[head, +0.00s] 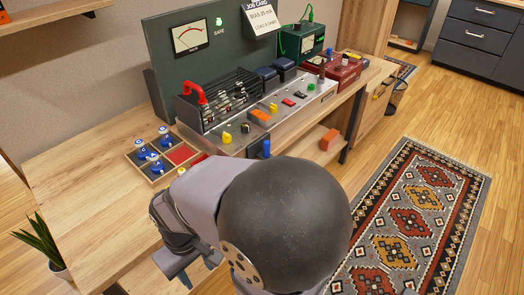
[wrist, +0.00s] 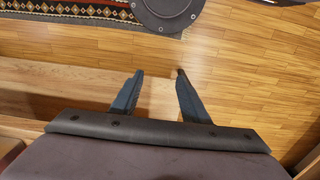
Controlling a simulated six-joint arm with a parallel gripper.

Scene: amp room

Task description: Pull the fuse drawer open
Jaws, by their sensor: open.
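The metal amplifier chassis (head: 238,136) stands on the workbench in the head view. I cannot pick out the fuse drawer with certainty. A small blue upright piece (head: 266,148) shows at the chassis front edge, partly behind my arm, and I cannot tell whether it is the drawer's handle. My gripper (wrist: 156,80) is open and empty in the wrist view, its two dark fingers apart over the wooden floor and a pale wood edge. It touches nothing that I can see.
A compartment tray (head: 150,175) with blue-and-white pieces and a red pad lies left of the chassis. A red handle (head: 195,88) rises by the caged tubes. An orange block (head: 328,140) is on a lower shelf. Bare bench (head: 75,190) lies left; a rug (head: 415,225) right.

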